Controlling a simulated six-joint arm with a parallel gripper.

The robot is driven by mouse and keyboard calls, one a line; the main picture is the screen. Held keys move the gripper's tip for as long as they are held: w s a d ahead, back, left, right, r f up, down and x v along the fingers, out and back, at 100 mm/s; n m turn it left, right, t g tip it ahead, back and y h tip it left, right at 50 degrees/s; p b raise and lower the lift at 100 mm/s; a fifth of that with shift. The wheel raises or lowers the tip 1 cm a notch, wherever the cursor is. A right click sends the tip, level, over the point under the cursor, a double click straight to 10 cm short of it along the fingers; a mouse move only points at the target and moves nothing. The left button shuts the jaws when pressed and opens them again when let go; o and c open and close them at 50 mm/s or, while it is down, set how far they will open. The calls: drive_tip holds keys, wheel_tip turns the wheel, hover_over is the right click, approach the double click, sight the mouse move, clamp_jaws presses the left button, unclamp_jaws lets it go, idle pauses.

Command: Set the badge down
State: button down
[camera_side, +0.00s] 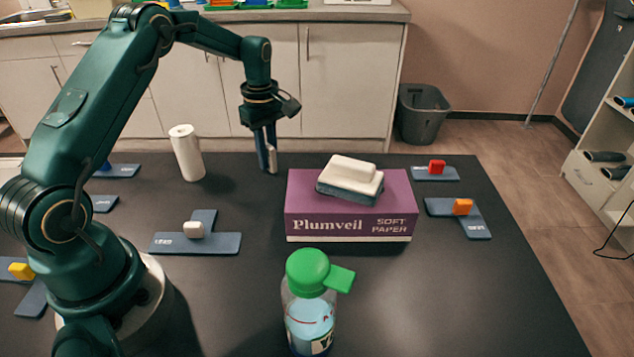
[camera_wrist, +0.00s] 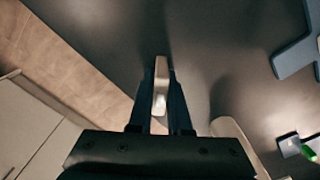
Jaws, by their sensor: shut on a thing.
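My gripper (camera_side: 268,163) points down at the far side of the dark table, between the white roll and the purple box. It is shut on a narrow pale piece, which I take to be the badge (camera_side: 272,157). In the wrist view the badge (camera_wrist: 160,88) stands edge-on between the two dark fingers of my gripper (camera_wrist: 161,95). Its lower end is at or close above the table top; I cannot tell whether it touches. The fingers hide most of its faces.
A purple tissue box (camera_side: 350,222) with a white-and-grey block (camera_side: 350,178) on it stands right of my gripper. A white roll (camera_side: 187,153) stands left. A green-capped bottle (camera_side: 309,300) is in front. Flat blue-grey pieces (camera_side: 215,243) lie around. The table around the gripper is clear.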

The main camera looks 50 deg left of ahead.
drive_tip(key=shift+f, duration=0.15)
drive_tip(key=c, duration=0.9)
unclamp_jaws()
drive_tip(key=shift+o, duration=0.2)
